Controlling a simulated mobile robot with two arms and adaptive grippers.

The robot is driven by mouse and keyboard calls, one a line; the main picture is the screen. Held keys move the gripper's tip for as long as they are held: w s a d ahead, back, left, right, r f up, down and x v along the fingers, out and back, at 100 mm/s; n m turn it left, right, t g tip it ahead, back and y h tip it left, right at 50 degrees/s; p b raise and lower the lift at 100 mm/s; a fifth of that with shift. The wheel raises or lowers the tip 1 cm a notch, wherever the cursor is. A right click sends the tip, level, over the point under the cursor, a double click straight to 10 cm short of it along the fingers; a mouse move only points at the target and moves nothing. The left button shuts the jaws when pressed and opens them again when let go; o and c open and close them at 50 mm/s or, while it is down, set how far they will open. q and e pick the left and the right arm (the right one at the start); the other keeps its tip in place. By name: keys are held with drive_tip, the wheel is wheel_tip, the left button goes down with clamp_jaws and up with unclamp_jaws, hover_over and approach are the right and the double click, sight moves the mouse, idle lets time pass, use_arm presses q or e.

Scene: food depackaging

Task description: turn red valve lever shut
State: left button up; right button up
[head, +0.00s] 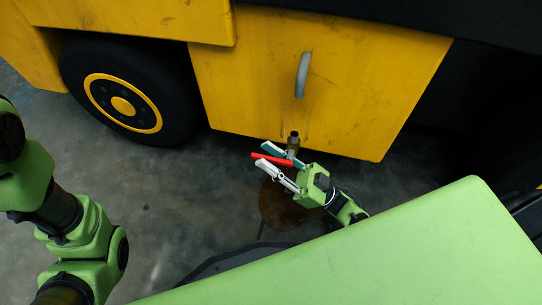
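The red valve lever (272,159) sticks out to the left from a short metal valve pipe (294,138) at the lower edge of the yellow machine. My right gripper (265,157) is at the lever, coming from the lower right. Its two pale fingers are spread apart, one above and one below the lever, with the lever lying between them. Gaps seem to show on both sides; I cannot tell whether a finger touches it. The gripper partly hides the lever's base. My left arm (82,245) is at the left, and its gripper is out of view.
The yellow machine panel (350,90) with a grey handle (302,75) rises behind the valve. A black wheel (125,95) stands to the left. A brown stain (285,212) lies on the floor below the valve. The grey floor (180,190) at the left is clear.

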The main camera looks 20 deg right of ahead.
sight(277, 163)
drive_tip(key=v, duration=0.7)
drive_tip(key=shift+s+d+f, duration=0.15)
drive_tip(key=shift+d, duration=0.05)
idle(0.5)
